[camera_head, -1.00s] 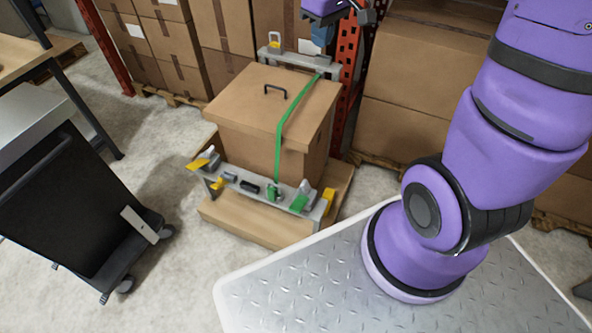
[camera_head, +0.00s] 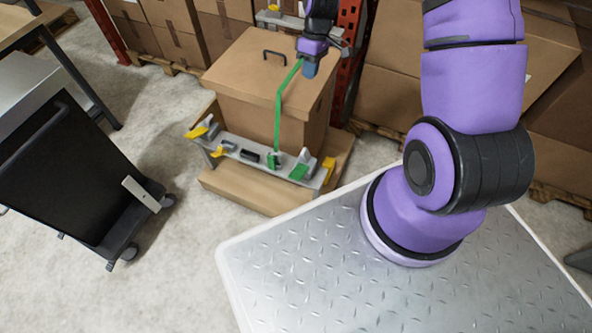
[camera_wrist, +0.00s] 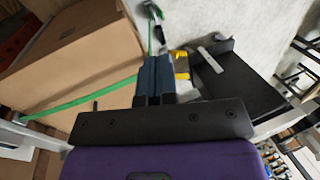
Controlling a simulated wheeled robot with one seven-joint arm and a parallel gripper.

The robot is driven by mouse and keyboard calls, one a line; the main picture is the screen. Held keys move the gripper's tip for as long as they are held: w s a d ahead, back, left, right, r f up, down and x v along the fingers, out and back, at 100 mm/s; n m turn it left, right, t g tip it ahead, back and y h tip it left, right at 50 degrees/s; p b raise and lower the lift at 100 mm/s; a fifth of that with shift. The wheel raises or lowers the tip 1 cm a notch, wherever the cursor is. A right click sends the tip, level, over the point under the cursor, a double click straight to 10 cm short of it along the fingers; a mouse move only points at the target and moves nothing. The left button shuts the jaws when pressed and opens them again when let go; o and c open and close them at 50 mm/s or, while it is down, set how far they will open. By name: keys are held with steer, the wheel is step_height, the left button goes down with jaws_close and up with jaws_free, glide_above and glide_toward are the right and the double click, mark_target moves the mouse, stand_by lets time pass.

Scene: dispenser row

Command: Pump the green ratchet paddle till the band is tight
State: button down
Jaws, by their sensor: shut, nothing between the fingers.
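The green band (camera_head: 278,105) runs over the top of a brown box (camera_head: 240,70) and down its front face to a small green buckle (camera_head: 274,160) on a grey front rail. The green ratchet paddle (camera_head: 299,172) sits on that rail just right of the buckle, beside a grey upright lever. My gripper (camera_head: 309,71) is shut and empty above the right part of the box top, apart from the paddle. It hides the band's far end in the head view. In the wrist view the shut fingers (camera_wrist: 154,62) point toward the rail, with the band (camera_wrist: 85,98) to their left.
The grey rail (camera_head: 236,150) also carries yellow paddles at left (camera_head: 196,132) and right (camera_head: 328,164) and a black part (camera_head: 249,156). A black cart (camera_head: 75,190) stands at left. Stacked cartons and a red rack post lie behind. Floor between cart and box is clear.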

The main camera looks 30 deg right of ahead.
mark_target(295, 177)
step_height(295, 177, down, 14)
steer(key=s+n+g+y, duration=0.1)
steer(key=s, duration=0.1)
steer(key=shift+a+f+y, duration=0.25)
steer(key=shift+a+y, duration=0.05)
steer(key=shift+a, duration=0.1)
steer(key=x, duration=2.4)
steer(key=shift+s+r, duration=0.1)
steer(key=shift+s, duration=0.3)
steer(key=shift+a, duration=0.1)
